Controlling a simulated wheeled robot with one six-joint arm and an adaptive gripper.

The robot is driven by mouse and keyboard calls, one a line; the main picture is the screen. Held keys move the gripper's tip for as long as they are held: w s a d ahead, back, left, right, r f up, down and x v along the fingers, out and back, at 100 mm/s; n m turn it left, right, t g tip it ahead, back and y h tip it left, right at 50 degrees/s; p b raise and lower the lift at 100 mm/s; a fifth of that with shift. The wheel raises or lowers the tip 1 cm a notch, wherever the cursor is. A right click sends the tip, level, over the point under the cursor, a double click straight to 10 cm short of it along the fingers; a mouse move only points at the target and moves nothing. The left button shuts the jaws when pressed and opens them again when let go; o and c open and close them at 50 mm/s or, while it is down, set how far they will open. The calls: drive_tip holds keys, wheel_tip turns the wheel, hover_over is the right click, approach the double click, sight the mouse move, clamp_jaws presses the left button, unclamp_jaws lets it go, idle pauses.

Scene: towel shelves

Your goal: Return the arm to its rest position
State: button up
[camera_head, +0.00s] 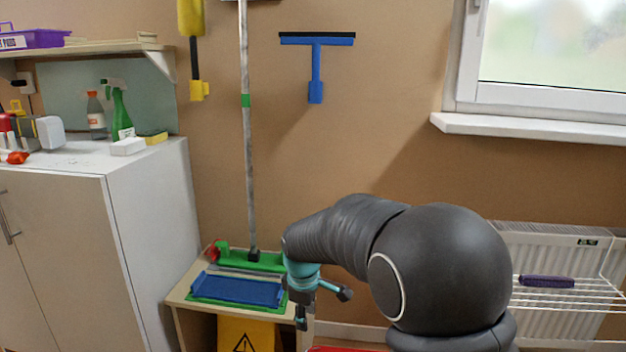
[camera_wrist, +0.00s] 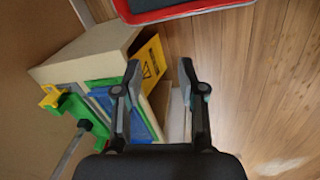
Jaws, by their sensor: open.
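My gripper (camera_head: 318,300) hangs at the end of my dark arm, in front of the right side of a low wooden cabinet. In the wrist view my gripper (camera_wrist: 162,97) has its two dark fingers spread apart. Nothing is held between them. Past the fingers I see the cabinet's side and the wooden floor (camera_wrist: 250,90). My arm is bent, with its forearm reaching left and the gripper lower than the elbow. The lower arm and my base are outside the head view.
The low cabinet (camera_head: 182,296) bears a blue tray (camera_head: 236,290) and a green mop head (camera_head: 250,262). A yellow warning sign (camera_head: 246,336) is below. A red-rimmed container (camera_wrist: 180,12) lies near the gripper. A white radiator (camera_head: 560,250) with a drying rack (camera_head: 590,294) is right.

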drive_tip(key=s+d+r+m+t, duration=0.1)
drive_tip(key=s+d+r+m, duration=0.3)
drive_tip(key=s, duration=0.5)
drive_tip(key=s+d+r+m+t, duration=0.1)
drive_tip(key=s+d+r+m, duration=0.3)
drive_tip(key=s+d, duration=0.4)
drive_tip(key=s+d+r+m+t, duration=0.2)
drive_tip(key=s+d+r+m, duration=0.2)
drive_tip(key=s, duration=0.7)
drive_tip(key=shift+s+d+r+m, duration=0.25)
drive_tip(key=shift+s+d+m, duration=0.1)
drive_tip(key=shift+d+m, duration=0.7)
